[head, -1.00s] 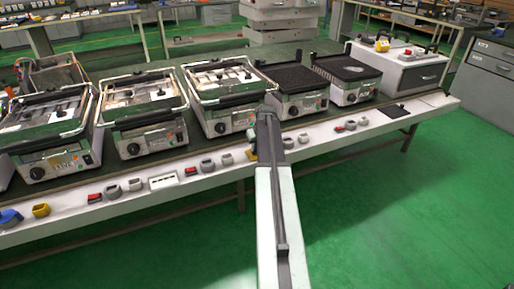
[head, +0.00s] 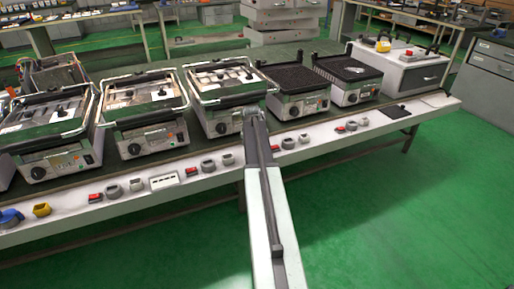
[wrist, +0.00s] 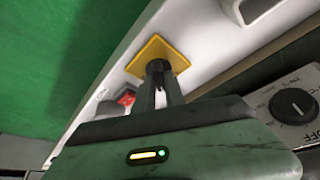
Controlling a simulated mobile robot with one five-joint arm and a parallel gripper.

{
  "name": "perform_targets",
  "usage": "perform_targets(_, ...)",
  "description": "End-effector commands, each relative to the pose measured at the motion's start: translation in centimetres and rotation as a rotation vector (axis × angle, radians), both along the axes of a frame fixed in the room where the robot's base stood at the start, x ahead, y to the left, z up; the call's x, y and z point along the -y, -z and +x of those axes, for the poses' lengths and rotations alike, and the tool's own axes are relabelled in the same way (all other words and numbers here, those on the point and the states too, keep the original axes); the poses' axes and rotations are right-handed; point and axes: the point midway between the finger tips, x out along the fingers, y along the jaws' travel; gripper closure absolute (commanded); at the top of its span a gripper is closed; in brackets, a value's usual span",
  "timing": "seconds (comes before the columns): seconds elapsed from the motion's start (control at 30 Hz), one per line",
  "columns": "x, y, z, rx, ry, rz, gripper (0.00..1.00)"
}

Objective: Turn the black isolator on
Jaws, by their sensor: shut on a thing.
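The black isolator (wrist: 158,67) sits on a square yellow plate (wrist: 180,52) on the white front strip of the bench in the wrist view. My gripper (wrist: 159,82) has its dark fingers closed around the isolator's knob. The fingers hide much of the knob, so I cannot tell its exact turn angle. In the head view my arm covers the isolator and the fingertips.
A red switch (wrist: 126,98) and grey sockets sit beside the isolator. A grill with a dark dial (wrist: 292,105) stands close on the right in the wrist view. Several grills, such as this one (head: 222,97), line the bench. Green floor in front is clear.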

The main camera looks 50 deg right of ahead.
Motion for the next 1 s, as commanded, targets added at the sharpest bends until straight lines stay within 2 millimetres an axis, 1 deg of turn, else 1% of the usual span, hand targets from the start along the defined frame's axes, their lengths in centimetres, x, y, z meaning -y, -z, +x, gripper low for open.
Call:
perform_targets(0.6,0.03,0.00,0.43,-0.002,0.580,0.000,1.00)
perform_targets(0.8,0.07,0.01,0.46,-0.002,0.745,0.001,1.00)
perform_targets(1.0,0.07,0.01,0.48,-0.002,0.867,0.001,1.00)
